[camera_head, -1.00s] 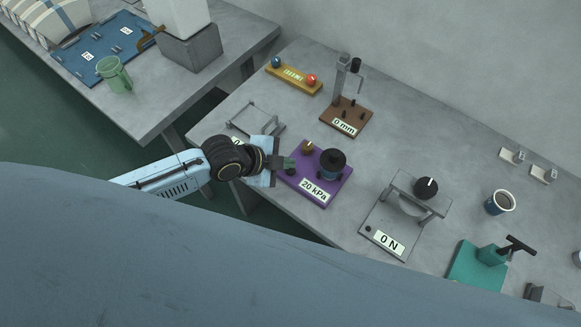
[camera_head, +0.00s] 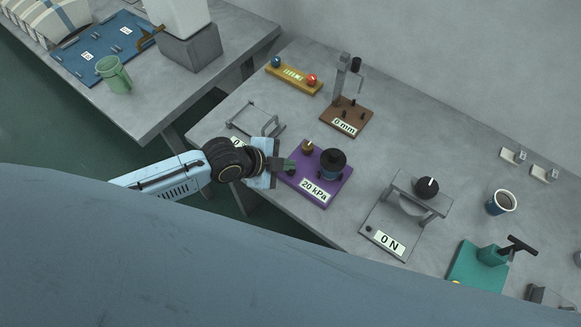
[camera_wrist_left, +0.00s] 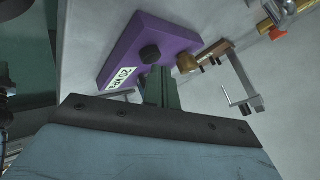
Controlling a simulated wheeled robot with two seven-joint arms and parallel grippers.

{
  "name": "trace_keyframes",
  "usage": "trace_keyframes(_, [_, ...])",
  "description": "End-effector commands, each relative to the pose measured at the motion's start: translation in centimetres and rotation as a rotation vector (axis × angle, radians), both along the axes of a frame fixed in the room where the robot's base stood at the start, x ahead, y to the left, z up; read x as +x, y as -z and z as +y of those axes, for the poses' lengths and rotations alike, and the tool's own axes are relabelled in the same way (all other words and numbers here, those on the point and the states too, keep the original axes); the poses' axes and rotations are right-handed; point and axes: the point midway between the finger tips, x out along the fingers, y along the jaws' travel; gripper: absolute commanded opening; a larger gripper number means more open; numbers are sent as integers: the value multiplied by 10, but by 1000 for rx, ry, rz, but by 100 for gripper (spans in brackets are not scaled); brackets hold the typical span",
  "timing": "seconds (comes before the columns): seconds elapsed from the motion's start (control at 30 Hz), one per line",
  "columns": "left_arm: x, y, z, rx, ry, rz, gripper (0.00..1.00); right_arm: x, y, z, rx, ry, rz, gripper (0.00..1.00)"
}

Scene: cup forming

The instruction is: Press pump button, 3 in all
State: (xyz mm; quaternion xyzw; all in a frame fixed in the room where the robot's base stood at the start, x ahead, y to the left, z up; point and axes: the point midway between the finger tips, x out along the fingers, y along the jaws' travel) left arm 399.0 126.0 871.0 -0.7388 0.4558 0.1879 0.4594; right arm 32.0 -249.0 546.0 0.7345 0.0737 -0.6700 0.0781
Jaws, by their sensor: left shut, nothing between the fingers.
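The purple pump unit (camera_head: 328,190) sits on the grey table, with a display reading "20 kPa" (camera_head: 314,189). It carries a black cylinder (camera_head: 332,160), a brass knob (camera_head: 307,146) and a small dark button near its left corner. My left gripper (camera_head: 288,165) is shut and empty, with its green fingertips at that left corner, partly covering the button. In the left wrist view the shut fingers (camera_wrist_left: 158,88) reach toward the purple base (camera_wrist_left: 172,36), close to a dark round knob (camera_wrist_left: 150,54). Contact cannot be told. My right gripper is not in view.
A metal frame stand (camera_head: 257,120) is just behind my left gripper. A brown "0 min" stand (camera_head: 346,118), a grey "0 N" press (camera_head: 377,220), a dark cup (camera_head: 500,202) and a teal press (camera_head: 477,262) surround the pump. A green mug (camera_head: 115,75) is on the other table.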

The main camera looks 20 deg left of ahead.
Motion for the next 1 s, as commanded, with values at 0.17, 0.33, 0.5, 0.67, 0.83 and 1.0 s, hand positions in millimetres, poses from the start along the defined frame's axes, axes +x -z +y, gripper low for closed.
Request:
trace_keyframes(0.17, [0, 2, 0, 0, 0, 0, 0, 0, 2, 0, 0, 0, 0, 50])
trace_keyframes(0.33, [0, 4, 0, 0, 0, 0, 0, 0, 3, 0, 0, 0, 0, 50])
trace_keyframes(0.5, [0, 6, 0, 0, 0, 0, 0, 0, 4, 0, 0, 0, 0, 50])
trace_keyframes(0.67, [0, 9, 0, 1, -1, 0, 0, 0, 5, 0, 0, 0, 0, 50])
trace_keyframes(0.83, [0, 11, 1, 2, -1, 1, 0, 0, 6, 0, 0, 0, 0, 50])
trace_keyframes(1.0, [0, 11, 1, 2, -1, 1, 0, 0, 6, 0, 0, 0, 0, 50])
